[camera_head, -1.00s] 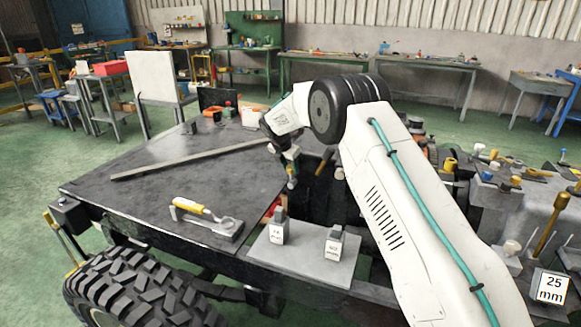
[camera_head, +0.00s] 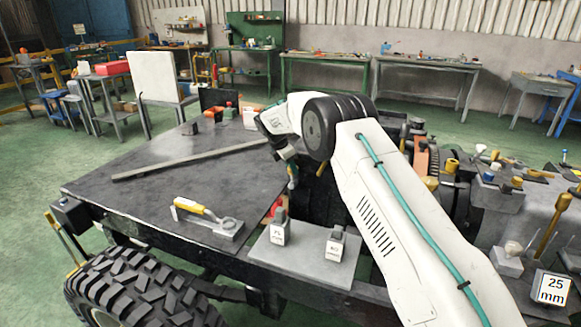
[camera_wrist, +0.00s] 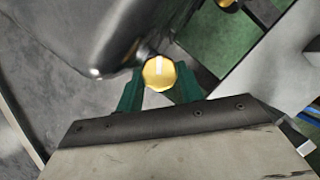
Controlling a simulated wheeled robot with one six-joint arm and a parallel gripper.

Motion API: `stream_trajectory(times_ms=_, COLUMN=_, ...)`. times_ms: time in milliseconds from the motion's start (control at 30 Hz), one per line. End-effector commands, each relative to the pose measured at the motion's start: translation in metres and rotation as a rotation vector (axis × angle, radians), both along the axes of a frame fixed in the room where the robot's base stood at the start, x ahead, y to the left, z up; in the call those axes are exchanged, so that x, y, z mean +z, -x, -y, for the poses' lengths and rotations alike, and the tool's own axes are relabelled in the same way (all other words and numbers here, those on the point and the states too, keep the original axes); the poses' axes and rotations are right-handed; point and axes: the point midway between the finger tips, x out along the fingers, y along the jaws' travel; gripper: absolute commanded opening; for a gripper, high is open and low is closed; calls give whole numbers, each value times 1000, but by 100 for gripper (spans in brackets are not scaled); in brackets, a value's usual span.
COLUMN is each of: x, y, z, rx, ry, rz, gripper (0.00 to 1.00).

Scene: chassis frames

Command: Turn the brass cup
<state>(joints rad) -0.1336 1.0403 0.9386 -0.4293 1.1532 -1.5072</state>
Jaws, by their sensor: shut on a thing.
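The brass cup (camera_wrist: 159,73) shows in the wrist view as a round yellow cap with a pale bar across its face. My gripper (camera_wrist: 160,86) has its two green fingers on either side of the cup and is shut on it. A dark rounded body hangs close beside the cup and hides part of its surroundings. In the head view my gripper (camera_head: 292,180) reaches down at the gap beside the dark plate, and the cup cannot be made out there.
A dark flat plate (camera_head: 150,195) carries a long bar (camera_head: 190,160) and a yellow-handled tool (camera_head: 205,215). A grey board (camera_head: 315,262) with two labelled blocks lies near the front. A large tyre (camera_head: 140,292) stands at lower left. Cluttered parts fill the right side.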

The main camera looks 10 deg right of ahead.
Motion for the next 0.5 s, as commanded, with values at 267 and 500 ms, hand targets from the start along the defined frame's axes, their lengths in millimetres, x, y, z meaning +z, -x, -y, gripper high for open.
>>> stream_trajectory(times_ms=267, x=0, y=0, z=-1, rx=1, ry=-1, rz=0, gripper=59)
stream_trajectory(times_ms=500, x=1, y=-1, z=-1, rx=2, ry=-1, rz=3, gripper=59)
